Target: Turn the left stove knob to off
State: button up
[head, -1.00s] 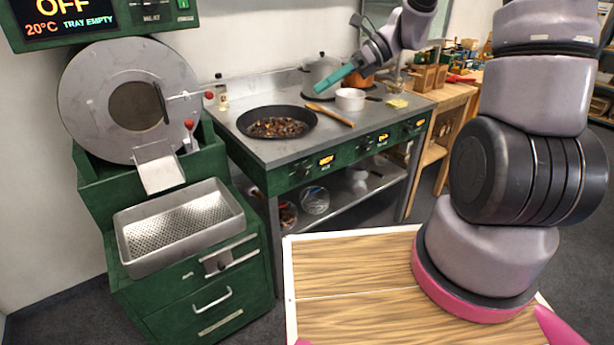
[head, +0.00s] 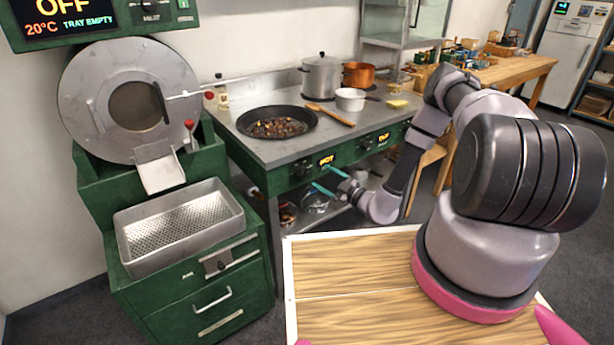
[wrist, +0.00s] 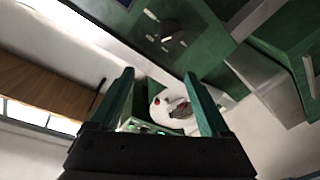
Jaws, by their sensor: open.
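The left stove knob (head: 303,170) is a small dark knob on the stove's green front panel, left of a lit yellow display (head: 326,160) that seems to read HOT. My gripper (head: 324,177) is open and empty, its two teal fingers pointing left towards the panel, a little right of the knob and apart from it. In the wrist view the spread fingers (wrist: 160,76) have nothing between them. A dark knob with white marks (wrist: 170,36) shows on a green panel beyond and above the fingertips. Its exact setting is too small to read.
A lower shelf under the panel holds bowls.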

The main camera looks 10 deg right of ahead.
aim_at(303, 173)
jog(key=w+a+f+m, duration=0.1)
jog(key=w, duration=0.1)
jog(key=w+a+f+m+h, duration=0.1)
jog(key=w+a, duration=0.1)
jog(key=w, duration=0.1)
jog(key=w+a+f+t, duration=0.1)
jog(key=w+a, duration=0.1)
jog(key=w, duration=0.1)
jog(key=shift+a+f+m+h, duration=0.2)
jog(key=shift+f+m+h, duration=0.2)
grip_shut()
